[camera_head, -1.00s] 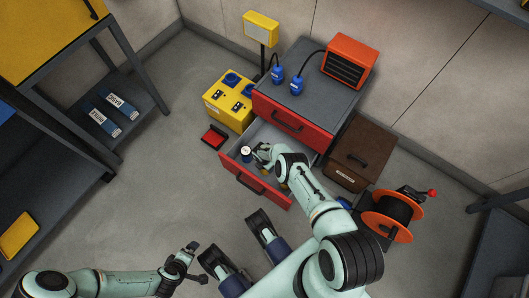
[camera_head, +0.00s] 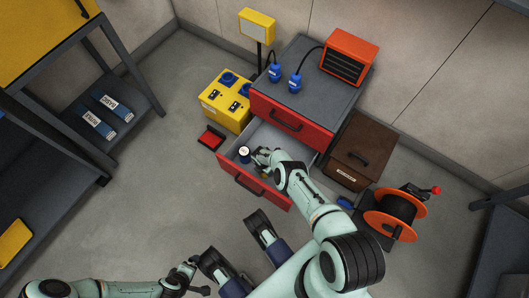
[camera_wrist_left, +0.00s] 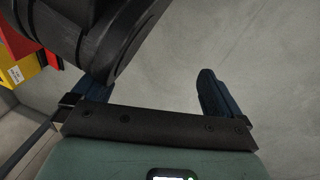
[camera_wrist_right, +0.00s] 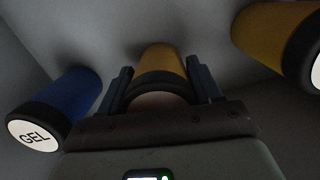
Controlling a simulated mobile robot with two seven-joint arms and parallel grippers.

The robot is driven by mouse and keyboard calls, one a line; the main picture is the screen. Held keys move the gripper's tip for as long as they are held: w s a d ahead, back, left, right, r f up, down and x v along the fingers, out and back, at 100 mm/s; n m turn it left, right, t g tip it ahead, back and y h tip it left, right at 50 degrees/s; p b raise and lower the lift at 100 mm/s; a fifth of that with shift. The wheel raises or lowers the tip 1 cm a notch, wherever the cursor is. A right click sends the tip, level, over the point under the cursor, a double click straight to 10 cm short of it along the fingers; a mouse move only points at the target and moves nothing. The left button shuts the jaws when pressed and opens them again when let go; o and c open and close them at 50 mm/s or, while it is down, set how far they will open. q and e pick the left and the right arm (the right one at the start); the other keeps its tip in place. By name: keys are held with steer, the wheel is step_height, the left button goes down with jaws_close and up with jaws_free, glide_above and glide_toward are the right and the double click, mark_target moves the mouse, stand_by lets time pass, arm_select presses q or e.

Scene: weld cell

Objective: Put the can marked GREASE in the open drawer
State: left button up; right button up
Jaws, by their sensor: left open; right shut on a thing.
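The open drawer (camera_head: 250,184) is red-fronted with a grey inside, low on the cabinet. My right gripper (camera_wrist_right: 160,85) is inside it, shut on a yellow can (camera_wrist_right: 160,60) with a dark rim. The lettering on this can is hidden, so I cannot tell whether it is the GREASE can. A blue can marked GEL (camera_wrist_right: 35,135) is to its left in the right wrist view, and another yellow can (camera_wrist_right: 275,38) to its right, label unreadable. The blue can's white end (camera_head: 244,151) shows in the head view. My left gripper (camera_wrist_left: 155,95) is open and empty above the floor.
The red closed drawer (camera_head: 290,120) above overhangs the back of the open one. A yellow socket box (camera_head: 226,100) and a small red-black item (camera_head: 211,138) lie left. A brown case (camera_head: 360,152) and orange cable reel (camera_head: 390,213) stand right.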

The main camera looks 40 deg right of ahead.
steer(key=o, duration=1.3)
steer(key=shift+o, duration=0.2)
arm_select(q)
steer(key=w+d+r+t+p, duration=0.1)
steer(key=w+r+p, duration=0.25)
steer(key=r, duration=0.25)
arm_select(e)
steer(key=r, duration=0.5)
steer(key=shift+a, duration=0.25)
arm_select(q)
steer(key=s+d+r+g+h+p, duration=0.1)
steer(key=s+d+r+p, duration=0.3)
steer(key=s, duration=0.4)
steer(key=shift+m+g, duration=0.4)
steer(key=shift+g, duration=0.2)
arm_select(e)
steer(key=r, duration=0.4)
steer(key=a+r, duration=0.1)
steer(key=r, duration=0.2)
steer(key=shift+s, duration=0.1)
arm_select(q)
steer(key=shift+a, duration=0.1)
arm_select(e)
steer(key=shift+r, duration=0.1)
